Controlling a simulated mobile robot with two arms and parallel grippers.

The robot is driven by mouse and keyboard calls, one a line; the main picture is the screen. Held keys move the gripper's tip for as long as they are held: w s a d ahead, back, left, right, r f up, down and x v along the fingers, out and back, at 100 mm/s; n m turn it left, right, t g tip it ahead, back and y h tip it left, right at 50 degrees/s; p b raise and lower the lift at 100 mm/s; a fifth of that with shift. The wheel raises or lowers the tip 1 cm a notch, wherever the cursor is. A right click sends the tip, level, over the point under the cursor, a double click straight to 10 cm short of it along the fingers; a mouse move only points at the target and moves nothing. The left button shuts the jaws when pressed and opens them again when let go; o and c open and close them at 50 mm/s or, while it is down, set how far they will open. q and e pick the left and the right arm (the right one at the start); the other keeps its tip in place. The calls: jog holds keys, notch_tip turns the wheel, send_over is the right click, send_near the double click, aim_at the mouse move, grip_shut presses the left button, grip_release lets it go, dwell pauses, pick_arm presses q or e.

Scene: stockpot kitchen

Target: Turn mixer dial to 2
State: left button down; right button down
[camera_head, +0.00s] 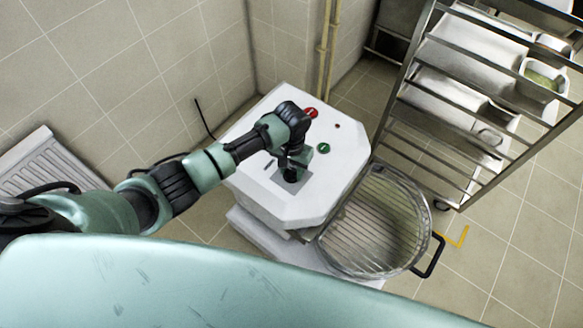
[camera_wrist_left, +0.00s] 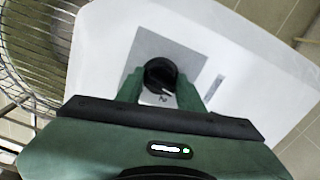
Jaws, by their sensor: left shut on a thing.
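The mixer (camera_head: 330,190) has a white top panel with a grey plate (camera_head: 293,188) on it. My left gripper (camera_head: 291,172) reaches down onto this plate from above. In the left wrist view, the black round mixer dial (camera_wrist_left: 160,74) sits on the grey plate (camera_wrist_left: 190,60), between the two green fingers of my left gripper (camera_wrist_left: 161,88). The gripper is shut on the dial. A light mark shows on the plate close to the dial, too small to read surely. In the head view my gripper mostly hides the dial. My right gripper is not in view.
A red button (camera_head: 311,113) and a green button (camera_head: 323,148) are on the mixer top. A wire bowl guard (camera_head: 375,225) with a black handle is at its front right. A steel rack (camera_head: 470,90) stands right, with floor between. A tiled wall is behind.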

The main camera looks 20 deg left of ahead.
aim_at(291, 170)
pick_arm(q)
jog(key=m+p, duration=0.2)
jog(key=m, duration=0.2)
jog(key=shift+r+m, duration=0.1)
jog(key=shift+m, duration=0.2)
jog(key=m+p, duration=0.1)
jog(key=m, duration=0.4)
jog(key=shift+m, duration=0.4)
jog(key=c, duration=0.9)
grip_release()
notch_tip(291, 170, up, 8)
jog(key=shift+f, duration=0.15)
